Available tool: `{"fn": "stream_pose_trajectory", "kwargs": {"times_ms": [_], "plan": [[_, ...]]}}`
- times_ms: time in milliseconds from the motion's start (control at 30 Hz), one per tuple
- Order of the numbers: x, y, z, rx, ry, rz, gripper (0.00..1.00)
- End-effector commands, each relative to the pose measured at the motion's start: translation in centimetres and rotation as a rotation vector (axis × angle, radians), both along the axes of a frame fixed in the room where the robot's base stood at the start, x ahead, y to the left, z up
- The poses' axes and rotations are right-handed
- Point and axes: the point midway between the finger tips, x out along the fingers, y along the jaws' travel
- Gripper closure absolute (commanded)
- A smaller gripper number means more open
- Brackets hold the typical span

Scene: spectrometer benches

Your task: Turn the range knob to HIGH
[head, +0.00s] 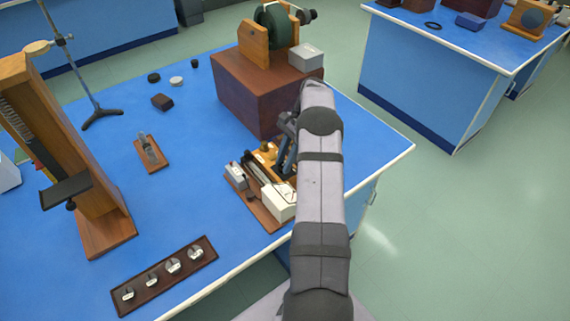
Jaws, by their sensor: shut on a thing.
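A small wooden instrument board (265,212) lies near the right front edge of the blue bench. It carries a white meter box (280,203), a small grey-white block (236,175), a dark bar and brass-coloured parts (268,150) at its far end. My gripper (282,160) points down at that far end, beside the brass parts. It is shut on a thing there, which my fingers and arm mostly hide. I take this to be the range knob, but its pointer and the HIGH mark cannot be made out.
A brown box (262,95) bearing a wooden-framed coil (277,32) and a grey box (306,57) stands close behind my gripper. A tall wooden stand (105,232) is at left. A dark rack (165,276) with several metal pieces lies in front. The bench middle is mostly clear.

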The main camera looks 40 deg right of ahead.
Motion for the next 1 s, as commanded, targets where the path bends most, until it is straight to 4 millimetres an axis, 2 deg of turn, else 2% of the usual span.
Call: {"fn": "stream_pose_trajectory", "kwargs": {"times_ms": [400, 967, 1000], "plan": [[0.22, 0.06, 0.0, 0.0, -0.001, 0.222, 1.0], [0.26, 0.09, 0.12, 0.001, -0.002, 0.255, 1.0], [0.26, 0.09, 0.12, 0.001, -0.002, 0.255, 0.72]]}}
